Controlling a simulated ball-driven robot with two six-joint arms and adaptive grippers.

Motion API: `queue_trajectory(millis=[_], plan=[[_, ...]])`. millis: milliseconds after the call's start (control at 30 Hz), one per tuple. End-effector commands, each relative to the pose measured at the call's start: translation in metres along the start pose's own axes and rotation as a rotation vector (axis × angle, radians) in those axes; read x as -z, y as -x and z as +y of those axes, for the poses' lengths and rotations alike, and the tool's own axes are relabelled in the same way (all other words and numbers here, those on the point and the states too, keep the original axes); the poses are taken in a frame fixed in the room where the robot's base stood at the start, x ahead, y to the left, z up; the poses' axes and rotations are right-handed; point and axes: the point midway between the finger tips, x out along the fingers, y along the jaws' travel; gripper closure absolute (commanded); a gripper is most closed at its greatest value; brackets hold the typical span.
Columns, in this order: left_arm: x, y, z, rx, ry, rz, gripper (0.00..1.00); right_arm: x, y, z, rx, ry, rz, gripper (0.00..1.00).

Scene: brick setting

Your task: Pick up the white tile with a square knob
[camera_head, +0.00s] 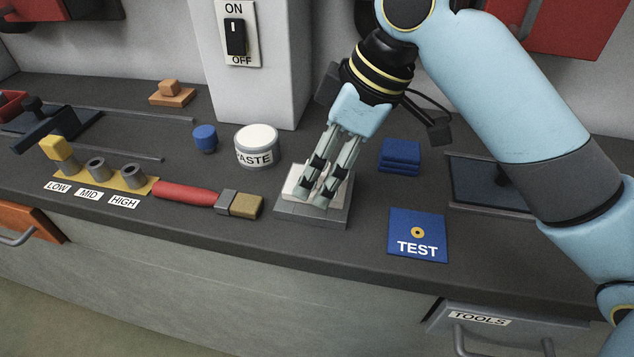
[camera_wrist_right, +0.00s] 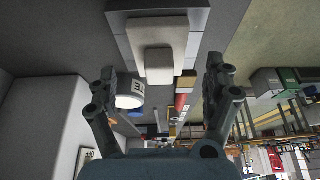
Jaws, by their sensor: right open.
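The white tile (camera_head: 293,184) lies on a grey stepped block (camera_head: 312,216) near the middle of the counter, partly hidden behind my fingers in the head view. In the right wrist view the white tile (camera_wrist_right: 143,29) shows its square knob (camera_wrist_right: 159,66) facing the camera. My right gripper (camera_head: 318,196) points down over the tile. In the wrist view its fingers (camera_wrist_right: 160,72) are apart, one to each side of the knob, and nothing is gripped. I cannot tell how far down the fingertips reach. My left gripper is not in view.
A paste jar (camera_head: 257,147), a blue cap (camera_head: 205,138) and a red-handled brush (camera_head: 190,194) lie to the left. An orange knobbed tile (camera_head: 172,94) sits farther back.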

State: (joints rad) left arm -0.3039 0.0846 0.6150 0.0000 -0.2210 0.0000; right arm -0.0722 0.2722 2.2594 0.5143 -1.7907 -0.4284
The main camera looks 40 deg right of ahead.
Motion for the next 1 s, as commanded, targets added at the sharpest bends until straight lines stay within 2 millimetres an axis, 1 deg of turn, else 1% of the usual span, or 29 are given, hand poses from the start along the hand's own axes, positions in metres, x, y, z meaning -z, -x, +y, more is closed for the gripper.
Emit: queue_trajectory(millis=[33, 133, 233, 400, 433, 900, 1000], plan=[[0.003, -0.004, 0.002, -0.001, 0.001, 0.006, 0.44, -0.001, -0.01, 0.0, 0.003, -0.004, 0.001, 0.15], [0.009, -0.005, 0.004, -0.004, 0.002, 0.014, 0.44, -0.001, -0.021, 0.0, 0.001, -0.002, 0.0, 0.15], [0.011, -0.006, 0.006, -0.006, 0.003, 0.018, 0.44, -0.001, -0.025, 0.0, 0.0, 0.0, -0.001, 0.15], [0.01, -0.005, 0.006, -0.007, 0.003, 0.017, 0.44, 0.0, -0.025, 0.0, -0.001, 0.001, 0.0, 0.15], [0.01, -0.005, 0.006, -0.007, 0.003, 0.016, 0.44, 0.0, -0.025, 0.0, -0.001, 0.001, 0.0, 0.17], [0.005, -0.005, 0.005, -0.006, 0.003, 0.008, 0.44, 0.0, -0.025, 0.0, -0.001, 0.0, 0.0, 0.78], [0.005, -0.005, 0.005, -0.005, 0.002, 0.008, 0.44, 0.0, -0.024, 0.0, -0.002, 0.001, 0.0, 0.8]])
